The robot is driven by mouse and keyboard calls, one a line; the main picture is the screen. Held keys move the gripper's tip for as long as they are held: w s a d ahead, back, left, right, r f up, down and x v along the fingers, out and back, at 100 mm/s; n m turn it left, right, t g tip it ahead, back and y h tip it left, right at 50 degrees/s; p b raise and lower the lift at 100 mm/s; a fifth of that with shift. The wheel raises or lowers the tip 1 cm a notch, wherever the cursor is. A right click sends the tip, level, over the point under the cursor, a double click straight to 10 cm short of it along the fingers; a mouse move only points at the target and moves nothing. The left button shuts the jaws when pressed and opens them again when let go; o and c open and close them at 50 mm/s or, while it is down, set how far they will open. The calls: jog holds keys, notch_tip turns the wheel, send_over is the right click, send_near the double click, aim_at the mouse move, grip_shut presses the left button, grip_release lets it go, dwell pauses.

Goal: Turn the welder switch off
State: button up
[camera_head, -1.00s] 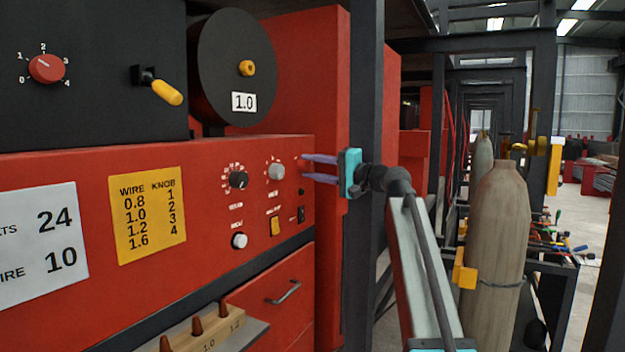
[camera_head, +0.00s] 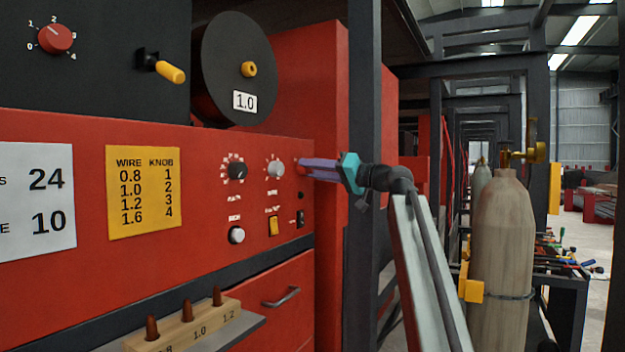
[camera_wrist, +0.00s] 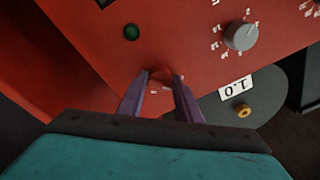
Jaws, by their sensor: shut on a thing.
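The welder's red front panel (camera_head: 285,222) is on the left in the head view. A small red switch knob (camera_wrist: 161,74) shows between my fingertips in the wrist view. In the head view it sits at the panel's upper right edge, mostly hidden by the fingers. My gripper (camera_head: 303,168) reaches it from the right and is shut on it, its purple fingers at the panel face. The fingers (camera_wrist: 160,92) straddle the knob in the wrist view. The knob's marks are too small to read. A dark green round lamp (camera_wrist: 131,32) is beside the knob.
A wire spool (camera_head: 225,65) is above. A dark post (camera_head: 364,80) stands right behind my gripper. A gas cylinder (camera_head: 500,235) stands further right.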

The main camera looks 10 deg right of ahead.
jog(key=shift+f+n+b, duration=0.15)
jog(key=shift+n+b, duration=0.2)
jog(key=shift+n, duration=0.25)
jog(key=o, duration=1)
jog(key=shift+w+d, duration=0.1)
jog(key=shift+d, duration=0.05)
jog(key=v, duration=1.3)
jog(key=shift+s+d, duration=0.25)
jog(key=shift+d, duration=0.05)
